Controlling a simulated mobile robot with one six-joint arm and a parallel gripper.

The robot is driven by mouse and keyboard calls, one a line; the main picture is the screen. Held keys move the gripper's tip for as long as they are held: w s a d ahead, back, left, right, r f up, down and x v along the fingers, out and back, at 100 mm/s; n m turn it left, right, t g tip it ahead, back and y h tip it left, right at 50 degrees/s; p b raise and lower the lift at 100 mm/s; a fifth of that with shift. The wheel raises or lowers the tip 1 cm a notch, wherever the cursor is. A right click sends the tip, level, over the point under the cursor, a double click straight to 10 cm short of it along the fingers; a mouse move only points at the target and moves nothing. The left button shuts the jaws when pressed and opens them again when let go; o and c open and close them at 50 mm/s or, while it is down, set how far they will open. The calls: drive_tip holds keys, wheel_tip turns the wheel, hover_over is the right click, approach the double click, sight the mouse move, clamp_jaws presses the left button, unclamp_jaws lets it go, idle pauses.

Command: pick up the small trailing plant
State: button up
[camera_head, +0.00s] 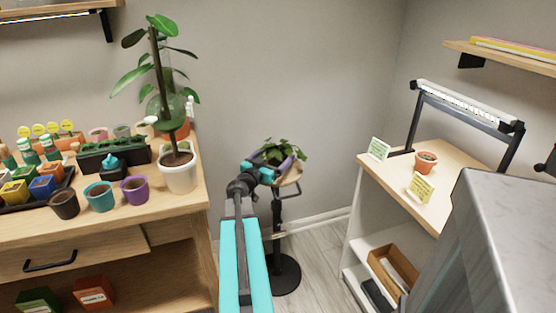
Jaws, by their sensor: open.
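The small trailing plant (284,150) shows leafy green growth above a round wooden-topped stand (291,179) in the middle of the view. Its pot is mostly hidden by my gripper and the leaves. My gripper (275,161) is at the end of my turquoise and dark arm, reaching to the plant. Its jaws are open, with one on the left and one on the right of the plant. I cannot tell whether they touch the pot.
A wooden bench (195,199) with several pots and a tall plant (160,85) stands at left. At right, a white shelf unit (352,217) carries a small terracotta pot (427,160), cards and a lamp (468,103). Floor shows around the stand's black base (286,277).

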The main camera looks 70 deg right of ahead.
sight(282, 148)
drive_tip(key=shift+d, duration=0.3)
drive_tip(key=shift+s+d+r+p, duration=0.1)
drive_tip(key=shift+d+p, duration=0.2)
drive_tip(key=shift+d, duration=0.4)
drive_tip(key=shift+s+d+r+p, duration=0.1)
drive_tip(key=shift+d+p, duration=0.15)
drive_tip(key=shift+d, duration=0.4)
drive_tip(key=shift+s+d, duration=0.15)
drive_tip(key=shift+d, duration=0.95)
drive_tip(key=c, duration=1.2)
drive_tip(key=shift+r, duration=5)
